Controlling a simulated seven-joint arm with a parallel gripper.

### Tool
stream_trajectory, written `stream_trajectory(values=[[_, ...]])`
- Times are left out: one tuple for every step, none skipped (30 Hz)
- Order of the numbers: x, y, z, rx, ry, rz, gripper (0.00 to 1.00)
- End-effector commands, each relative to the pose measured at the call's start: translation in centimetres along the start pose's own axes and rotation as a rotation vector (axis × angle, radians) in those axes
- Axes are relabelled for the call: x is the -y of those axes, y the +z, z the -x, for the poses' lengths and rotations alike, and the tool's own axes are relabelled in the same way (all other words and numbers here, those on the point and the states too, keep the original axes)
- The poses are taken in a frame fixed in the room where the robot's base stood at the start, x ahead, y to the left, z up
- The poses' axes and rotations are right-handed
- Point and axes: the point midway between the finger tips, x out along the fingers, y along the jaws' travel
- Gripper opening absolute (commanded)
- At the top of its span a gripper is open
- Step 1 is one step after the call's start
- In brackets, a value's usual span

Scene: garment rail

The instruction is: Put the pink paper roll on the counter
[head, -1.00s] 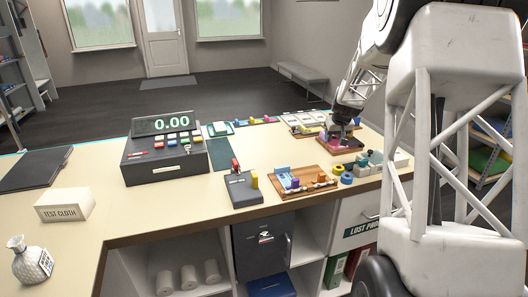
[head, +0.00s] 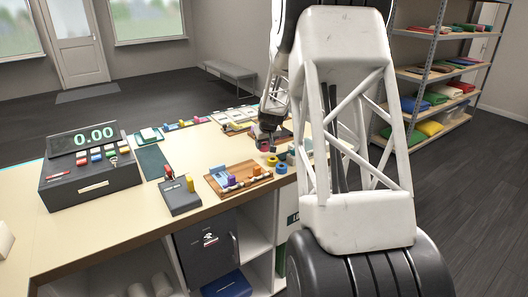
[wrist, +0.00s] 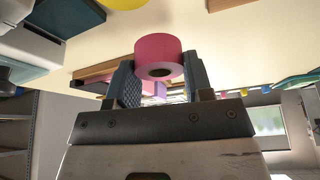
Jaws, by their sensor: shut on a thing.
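The pink paper roll (wrist: 158,47) sits between the two fingers of my gripper (wrist: 160,80) in the wrist view, its dark core hole showing. My gripper is shut on it. In the head view my gripper (head: 267,140) is over the far right part of the cream counter (head: 110,228), by a wooden tray. The roll is small and mostly hidden there. I cannot tell exactly how high it is above the surface.
A cash register (head: 92,172) stands at the left. A card terminal (head: 180,195) and a wooden tray of small items (head: 238,179) are near the front edge. Yellow and blue rolls (head: 281,168) lie close to my gripper.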

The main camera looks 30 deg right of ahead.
Motion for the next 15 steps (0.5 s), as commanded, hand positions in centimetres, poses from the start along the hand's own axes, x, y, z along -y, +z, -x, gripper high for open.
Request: stream_trajectory(values=[[0.0,0.0,0.0,0.000,0.000,0.000,0.21],[0.0,0.0,0.0,0.000,0.000,0.000,0.21],[0.0,0.0,0.0,0.000,0.000,0.000,0.21],[0.0,0.0,0.0,0.000,0.000,0.000,0.21],[0.0,0.0,-0.1,0.000,0.000,0.000,0.21],[0.0,0.1,-0.2,0.001,0.000,0.000,0.21],[0.0,0.2,-0.3,0.001,0.000,0.000,0.21],[0.0,0.3,-0.6,0.001,0.000,0.000,0.21],[0.0,0.4,-0.9,0.001,0.000,0.000,0.21],[0.0,0.5,-1.1,0.001,0.000,0.000,0.21],[0.0,0.7,-1.4,0.001,0.000,0.000,0.21],[0.0,0.8,-1.9,0.001,-0.001,0.000,0.21],[0.0,1.0,-2.2,0.002,-0.001,0.000,0.21],[0.0,1.1,-2.5,0.002,-0.001,0.000,0.21],[0.0,1.2,-2.9,0.002,-0.001,0.000,0.21]])
